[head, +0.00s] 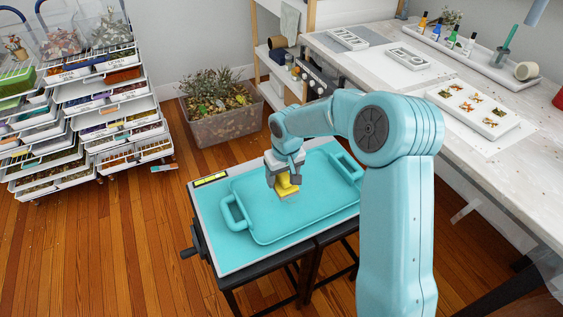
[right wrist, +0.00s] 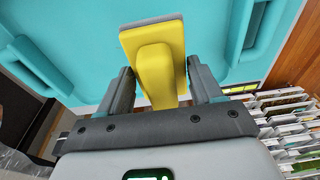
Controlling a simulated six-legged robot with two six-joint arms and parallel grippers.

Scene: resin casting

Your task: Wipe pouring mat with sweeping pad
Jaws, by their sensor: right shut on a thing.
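The sweeping pad (head: 287,186) has a yellow body and handle with a grey layer; it also shows in the right wrist view (right wrist: 154,62). My right gripper (head: 285,173) is shut on its yellow handle, between the two fingers in the wrist view (right wrist: 160,85). The pad is over the middle of a teal, tray-like mat (head: 262,232) with a raised rim and a handle at each end. I cannot tell whether the pad touches the surface. My right arm hides part of the mat's right side. My left gripper is not in view.
The mat lies on a small table (head: 205,222) with a teal top and a side crank (head: 188,253). A long workbench (head: 400,70) with molds and bottles stands right. A planter bin (head: 222,125) and a drawer rack (head: 90,150) stand behind and left. Wooden floor is clear at lower left.

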